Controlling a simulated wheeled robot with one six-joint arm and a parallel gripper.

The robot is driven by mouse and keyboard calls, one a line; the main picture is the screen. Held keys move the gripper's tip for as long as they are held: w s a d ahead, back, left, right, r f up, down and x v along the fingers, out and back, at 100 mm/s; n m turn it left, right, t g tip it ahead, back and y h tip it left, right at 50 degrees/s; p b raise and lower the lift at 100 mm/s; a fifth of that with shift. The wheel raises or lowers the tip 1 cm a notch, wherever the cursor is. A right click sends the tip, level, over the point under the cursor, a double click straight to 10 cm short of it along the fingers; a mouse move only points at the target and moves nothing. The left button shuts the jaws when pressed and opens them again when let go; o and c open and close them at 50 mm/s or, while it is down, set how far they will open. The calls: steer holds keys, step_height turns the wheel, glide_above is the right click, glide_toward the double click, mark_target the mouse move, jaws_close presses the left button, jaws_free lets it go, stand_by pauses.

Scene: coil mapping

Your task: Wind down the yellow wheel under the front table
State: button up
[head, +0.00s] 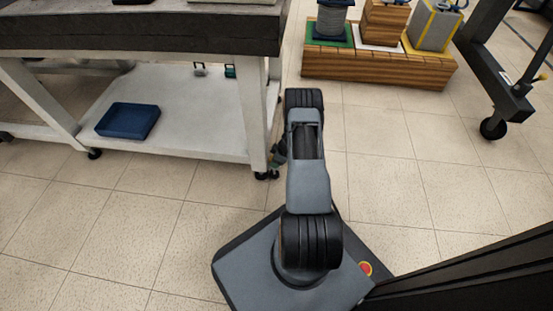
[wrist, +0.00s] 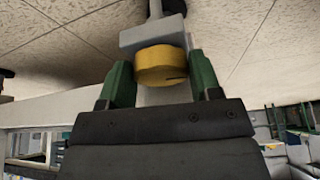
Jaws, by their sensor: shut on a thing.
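The yellow wheel (wrist: 160,66) shows in the wrist view, under a grey bracket with a post and a dark foot above it in the picture. My gripper (wrist: 163,75) has its two green fingers on either side of the wheel and is shut on it. A dark mark shows on the wheel's rim. In the head view the front table (head: 170,110) stands at the left, with a dark top and a white lower shelf. My arm reaches to its near right leg; the wheel and fingertips are hidden there.
A blue bin (head: 128,120) lies on the lower shelf. A wooden platform (head: 380,68) with several blocks and a spool stands at the back right. A dark wheeled frame (head: 495,75) is at the far right. Tiled floor between them is clear.

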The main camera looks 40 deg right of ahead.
steer(key=shift+s+a+m+t+h, duration=0.1)
steer(key=shift+m+t+h, duration=0.25)
steer(key=shift+m, duration=0.75)
steer(key=o, duration=0.7)
steer(key=shift+c, duration=0.2)
steer(key=p+v, duration=0.4)
steer(key=v, duration=0.9)
steer(key=shift+r+p, duration=0.35)
steer(key=shift+p, duration=0.05)
steer(key=shift+s, duration=0.1)
